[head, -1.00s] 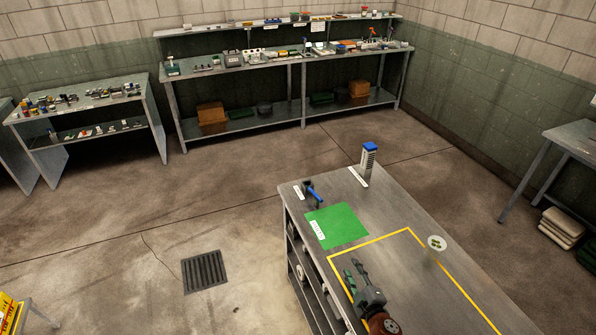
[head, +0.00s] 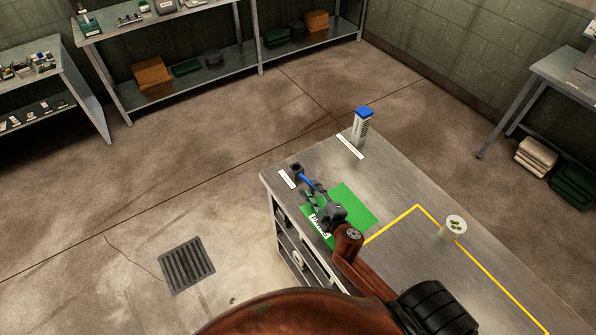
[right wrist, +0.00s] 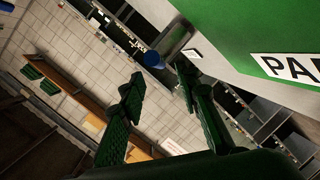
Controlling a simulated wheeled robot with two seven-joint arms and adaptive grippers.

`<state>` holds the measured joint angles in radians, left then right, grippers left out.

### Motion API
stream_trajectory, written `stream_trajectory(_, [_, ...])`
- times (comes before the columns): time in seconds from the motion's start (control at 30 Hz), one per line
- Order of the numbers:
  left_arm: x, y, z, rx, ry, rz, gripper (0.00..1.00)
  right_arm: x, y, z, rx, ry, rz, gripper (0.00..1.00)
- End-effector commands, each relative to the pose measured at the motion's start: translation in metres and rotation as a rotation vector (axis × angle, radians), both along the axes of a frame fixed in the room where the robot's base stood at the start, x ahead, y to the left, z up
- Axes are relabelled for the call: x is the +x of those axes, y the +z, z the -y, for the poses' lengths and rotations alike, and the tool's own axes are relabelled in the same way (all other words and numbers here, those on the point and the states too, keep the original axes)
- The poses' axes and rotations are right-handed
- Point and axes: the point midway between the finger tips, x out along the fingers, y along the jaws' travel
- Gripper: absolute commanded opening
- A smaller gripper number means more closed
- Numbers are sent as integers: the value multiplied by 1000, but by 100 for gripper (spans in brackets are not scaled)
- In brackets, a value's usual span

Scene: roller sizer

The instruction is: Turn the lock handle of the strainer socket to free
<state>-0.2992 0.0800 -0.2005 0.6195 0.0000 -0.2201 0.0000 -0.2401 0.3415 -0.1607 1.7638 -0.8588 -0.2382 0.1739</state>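The strainer socket (head: 296,170) is a small dark fitting near the far left corner of the workbench. Its blue lock handle (head: 307,179) slants out of it toward my right gripper (head: 314,192). The right gripper is over the far left part of the green mat, with its fingers pointing at the handle. In the right wrist view its two fingers (right wrist: 160,82) stand apart with nothing between them. A blue round end (right wrist: 152,58) on a grey cylinder shows just beyond the fingertips; I cannot tell whether it touches them. My left gripper is not in view.
On the workbench (head: 400,245) lie the green mat (head: 358,207) and a yellow taped outline. A blue-topped upright block (head: 362,126) stands at the far edge. A pale cup with green pieces (head: 455,226) stands at the right. White labels lie near the socket and block.

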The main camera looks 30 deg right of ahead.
Motion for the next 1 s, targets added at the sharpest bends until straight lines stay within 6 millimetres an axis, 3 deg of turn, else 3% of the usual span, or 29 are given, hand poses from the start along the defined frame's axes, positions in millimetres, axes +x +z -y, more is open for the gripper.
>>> stream_trajectory(0.17, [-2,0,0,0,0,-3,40,8,-2,1,-1,1,1,30])
stream_trajectory(0.6, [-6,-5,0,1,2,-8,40,68,-16,6,-1,0,0,30])
stream_trajectory(1.0, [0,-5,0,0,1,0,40,76,-17,6,0,0,0,30])
